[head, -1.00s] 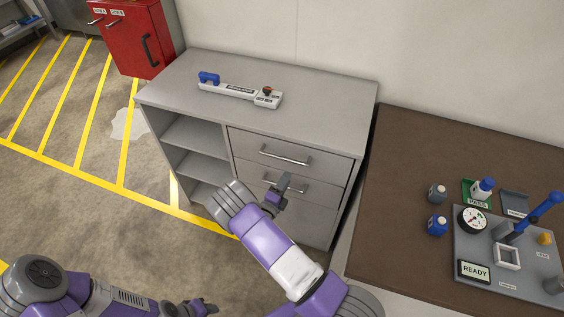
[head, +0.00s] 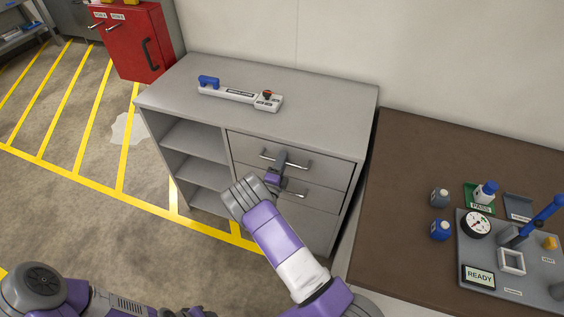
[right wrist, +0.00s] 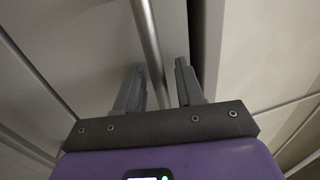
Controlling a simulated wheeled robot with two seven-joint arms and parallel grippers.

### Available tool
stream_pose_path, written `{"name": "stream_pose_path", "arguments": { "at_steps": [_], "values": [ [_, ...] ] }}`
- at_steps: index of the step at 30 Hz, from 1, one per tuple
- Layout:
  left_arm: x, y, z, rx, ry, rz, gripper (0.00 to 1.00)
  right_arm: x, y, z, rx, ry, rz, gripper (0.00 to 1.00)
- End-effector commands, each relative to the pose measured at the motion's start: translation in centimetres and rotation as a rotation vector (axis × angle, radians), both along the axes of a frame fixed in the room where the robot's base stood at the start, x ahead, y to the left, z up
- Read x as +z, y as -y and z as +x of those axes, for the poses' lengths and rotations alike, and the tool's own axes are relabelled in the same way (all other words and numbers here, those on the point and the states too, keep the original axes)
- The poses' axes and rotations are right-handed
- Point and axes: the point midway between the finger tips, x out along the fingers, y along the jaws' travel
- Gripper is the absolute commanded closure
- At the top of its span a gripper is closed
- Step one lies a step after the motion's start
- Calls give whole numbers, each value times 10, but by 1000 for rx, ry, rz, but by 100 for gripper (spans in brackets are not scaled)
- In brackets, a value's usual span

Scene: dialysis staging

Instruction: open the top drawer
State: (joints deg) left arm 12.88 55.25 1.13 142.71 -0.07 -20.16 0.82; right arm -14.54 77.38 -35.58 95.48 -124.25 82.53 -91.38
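The top drawer (head: 328,168) of the grey cabinet is shut, with its front flush. Its silver bar handle (head: 301,165) also shows in the right wrist view (right wrist: 148,30). My right gripper (head: 280,157) is at the middle of this handle. In the right wrist view its two fingers (right wrist: 158,66) are apart, with the bar running between them. A gap shows beside the bar, so the fingers do not look closed on it. My left gripper (head: 190,312) is low at the bottom edge, away from the cabinet, and mostly cut off.
A lower drawer handle (head: 292,193) sits just beneath my right gripper. A white device with a blue end (head: 238,92) lies on the cabinet top (head: 320,90). Open shelves (head: 195,140) are at the left. A brown table (head: 400,210) with several items stands close at the right.

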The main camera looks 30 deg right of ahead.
Motion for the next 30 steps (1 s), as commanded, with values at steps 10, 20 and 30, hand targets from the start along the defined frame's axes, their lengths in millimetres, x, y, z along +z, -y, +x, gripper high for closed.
{"name": "stream_pose_path", "arguments": {
  "at_steps": [10,20,30],
  "values": [
    [0,0,0,0,0,0,57,0,0,0,-1,0,0,100],
    [1,0,0,0,0,0,57,0,-3,-2,0,-1,1,100],
    [25,0,0,0,0,0,57,3,-52,-42,5,-6,-1,100]
  ]
}}
